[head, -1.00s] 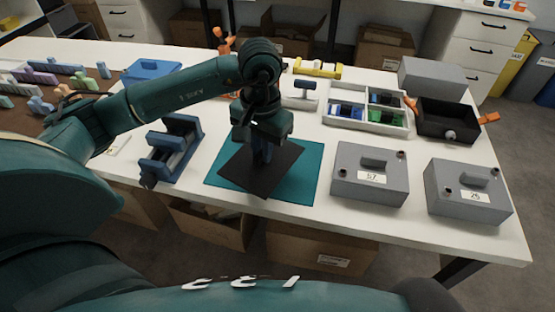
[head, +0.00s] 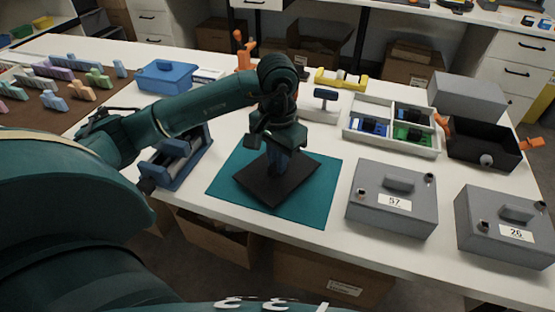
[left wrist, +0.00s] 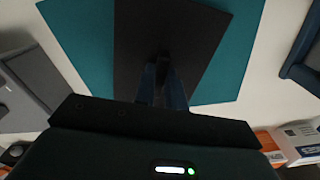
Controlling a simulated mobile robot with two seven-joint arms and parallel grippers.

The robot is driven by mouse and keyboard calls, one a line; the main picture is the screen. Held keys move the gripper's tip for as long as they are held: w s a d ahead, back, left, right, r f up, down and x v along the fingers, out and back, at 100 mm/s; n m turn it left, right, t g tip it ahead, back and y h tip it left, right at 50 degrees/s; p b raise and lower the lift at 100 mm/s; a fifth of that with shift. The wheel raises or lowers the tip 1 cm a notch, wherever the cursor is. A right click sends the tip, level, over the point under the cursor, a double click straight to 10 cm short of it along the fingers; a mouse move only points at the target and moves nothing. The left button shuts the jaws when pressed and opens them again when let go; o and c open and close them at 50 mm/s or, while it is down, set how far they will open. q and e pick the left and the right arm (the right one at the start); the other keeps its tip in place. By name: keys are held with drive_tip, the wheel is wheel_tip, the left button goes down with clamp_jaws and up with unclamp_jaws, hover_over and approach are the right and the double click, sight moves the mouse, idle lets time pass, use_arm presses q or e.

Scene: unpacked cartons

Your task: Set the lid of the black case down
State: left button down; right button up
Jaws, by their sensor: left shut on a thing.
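The black case (head: 470,153) is an open black box with orange clamps at its sides, at the right back of the table. Its lid (head: 300,184) is a flat dark square plate over the teal mat (head: 318,212). My left gripper (head: 278,162) points down at the lid's middle and is shut on its grip, which the fingers mostly hide. In the left wrist view the lid (left wrist: 185,30) spreads beyond the fingers (left wrist: 162,88), with the mat (left wrist: 85,45) around it. The lid looks near level; I cannot tell whether it touches the mat. My right gripper is not in view.
Grey case 57 (head: 392,205) and grey case 26 (head: 505,232) stand right of the mat. A blue rack (head: 180,165) stands at its left. A divided tray (head: 394,140) and a white stand (head: 322,108) are behind. The mat's rim is clear.

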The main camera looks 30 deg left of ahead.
use_arm(q)
drive_tip(key=shift+f, duration=0.25)
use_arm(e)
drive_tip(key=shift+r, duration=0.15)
use_arm(q)
drive_tip(key=shift+f, duration=0.15)
drive_tip(key=c, duration=1.7)
unclamp_jaws()
drive_tip(key=shift+c, duration=0.2)
drive_tip(key=shift+o, duration=1.4)
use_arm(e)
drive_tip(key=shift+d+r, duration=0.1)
